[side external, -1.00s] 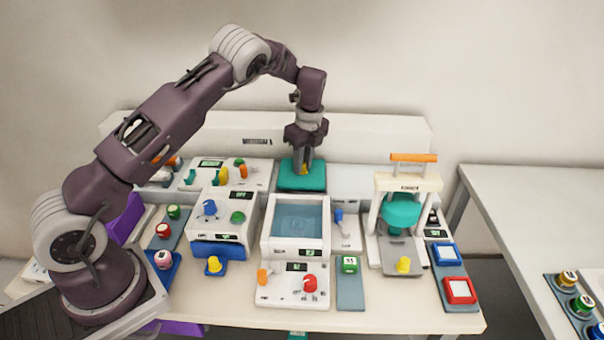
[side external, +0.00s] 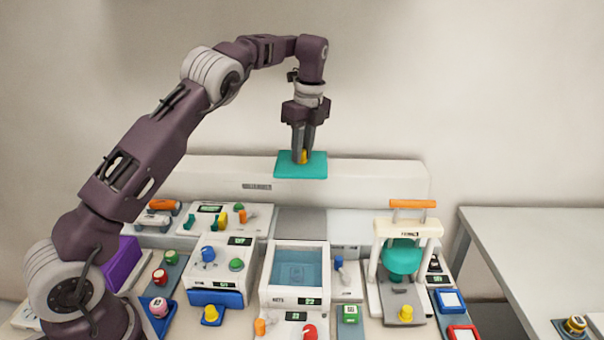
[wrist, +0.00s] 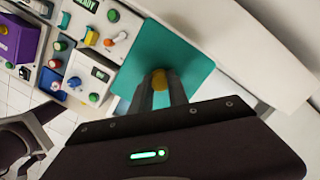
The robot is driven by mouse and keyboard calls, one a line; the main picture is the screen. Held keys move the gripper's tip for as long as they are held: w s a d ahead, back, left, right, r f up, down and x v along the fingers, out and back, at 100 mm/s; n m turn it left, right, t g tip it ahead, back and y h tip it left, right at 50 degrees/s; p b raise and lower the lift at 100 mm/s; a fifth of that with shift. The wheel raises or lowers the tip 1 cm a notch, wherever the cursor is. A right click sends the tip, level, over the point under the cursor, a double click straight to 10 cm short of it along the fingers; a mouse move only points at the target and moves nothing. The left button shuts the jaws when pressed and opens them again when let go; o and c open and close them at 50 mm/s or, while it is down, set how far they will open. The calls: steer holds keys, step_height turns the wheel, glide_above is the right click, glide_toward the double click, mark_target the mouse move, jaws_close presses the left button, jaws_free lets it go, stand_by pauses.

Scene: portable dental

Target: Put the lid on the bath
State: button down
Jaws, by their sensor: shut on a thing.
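The lid (side external: 286,170) is a flat teal square plate with a yellow knob (side external: 303,156) on top. My gripper (side external: 303,158) is shut on that knob and holds the lid level in the air, above and behind the bath. The bath (side external: 298,266) is a white box with an open top and blue water inside, standing at the middle of the bench. In the wrist view the lid (wrist: 190,60) lies beyond my fingers (wrist: 160,92) and hides most of the bath.
A white press with an orange handle (side external: 412,204) stands right of the bath. White units with knobs (side external: 222,265) stand to its left. A long white housing (side external: 370,175) runs along the back. A purple box (side external: 121,262) is at the left.

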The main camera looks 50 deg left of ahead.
steer(key=s+d+f, duration=0.8)
steer(key=s+d, duration=0.5)
steer(key=shift+w+a+f, duration=0.1)
steer(key=shift+a+f, duration=0.05)
steer(key=shift+f, duration=3.3)
steer(key=shift+f, duration=0.1)
steer(key=c, duration=1.2)
jaws_free()
